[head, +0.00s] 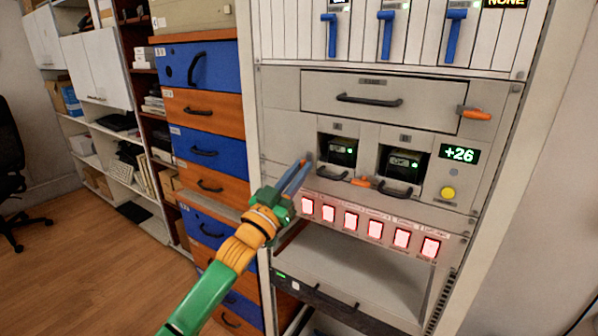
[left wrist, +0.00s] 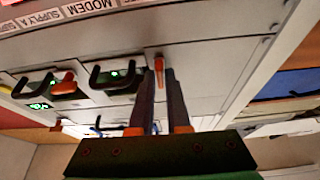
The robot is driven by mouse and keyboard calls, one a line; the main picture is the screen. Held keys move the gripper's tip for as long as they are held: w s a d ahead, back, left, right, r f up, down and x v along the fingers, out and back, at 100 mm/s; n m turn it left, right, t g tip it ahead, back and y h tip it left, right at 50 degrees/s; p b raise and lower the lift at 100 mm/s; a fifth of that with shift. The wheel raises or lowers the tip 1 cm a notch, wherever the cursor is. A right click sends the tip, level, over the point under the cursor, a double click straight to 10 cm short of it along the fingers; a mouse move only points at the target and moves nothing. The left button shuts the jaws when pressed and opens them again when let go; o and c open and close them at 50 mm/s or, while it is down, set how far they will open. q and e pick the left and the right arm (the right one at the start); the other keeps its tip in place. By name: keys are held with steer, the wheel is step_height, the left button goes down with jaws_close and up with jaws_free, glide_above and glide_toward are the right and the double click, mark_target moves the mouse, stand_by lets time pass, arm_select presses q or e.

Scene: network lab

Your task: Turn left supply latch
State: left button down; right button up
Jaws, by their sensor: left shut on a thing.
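The left supply (head: 338,150) is a dark module with a green light and a black handle (head: 332,175), set in the grey rack panel. It also shows in the left wrist view, where its handle (left wrist: 113,74) is close beside my fingers. My left gripper (head: 303,164) is at the panel just left of that handle. In the left wrist view its fingers (left wrist: 158,78) are shut on the orange left supply latch (left wrist: 159,66), which looks roughly upright there. My right gripper is not in view.
The right supply (head: 403,161) has its own orange latch (head: 361,182), lying nearly level. Red-lit buttons (head: 350,221) run below the supplies. A +26 display (head: 459,154) and yellow button (head: 448,193) are at right. Blue and orange drawers (head: 205,114) stand left of the rack.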

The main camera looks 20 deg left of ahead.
arm_select(q)
steer(key=shift+a+r+m+g+h+p, duration=0.1)
steer(key=shift+m+g+h+p, duration=1)
steer(key=shift+m, duration=2.5)
steer(key=shift+f+m+g+h+p, duration=0.1)
steer(key=shift+m+g+h+p, duration=0.4)
steer(key=shift+m+g+p, duration=2.1)
steer(key=shift+a+r+m+h+p, duration=0.1)
steer(key=shift+m+h+p, duration=0.65)
steer(key=shift+m, duration=3.85)
steer(key=shift+d, duration=0.1)
steer(key=c, duration=0.9)
jaws_free()
steer(key=b+v, duration=0.2)
steer(key=v, duration=0.5)
